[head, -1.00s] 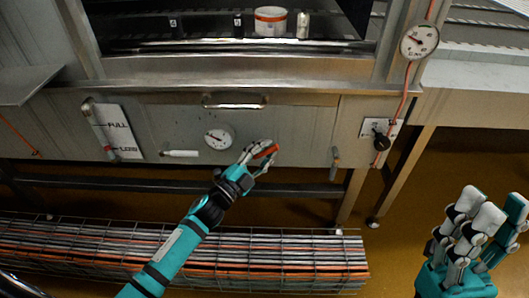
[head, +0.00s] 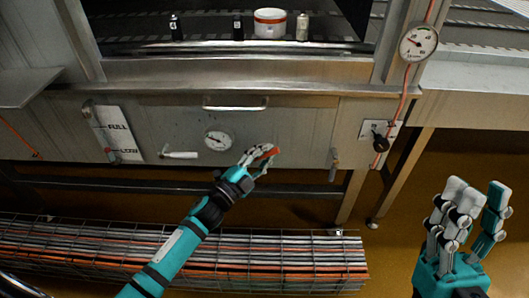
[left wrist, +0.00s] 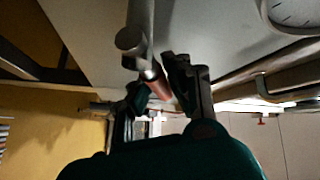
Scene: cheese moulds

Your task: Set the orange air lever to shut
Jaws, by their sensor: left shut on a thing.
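The orange air lever (head: 270,152) is on the steel front panel, right of the round dial. My left gripper (head: 260,160) is shut on it and its fingers hide part of it. In the left wrist view the reddish-orange grip (left wrist: 157,84) lies between the dark fingers (left wrist: 160,92), below a round grey rod end. The lever's markings cannot be read, so its setting is unclear. My right gripper (head: 478,200) is open and empty at the lower right, away from the panel.
A white-handled lever (head: 180,155), a dial (head: 218,140), a small vertical handle (head: 333,162) and a black knob (head: 380,142) are on the panel. A drawer-like pull (head: 235,103) sits above. A wire basket of rods (head: 300,255) lies below. Floor at right is clear.

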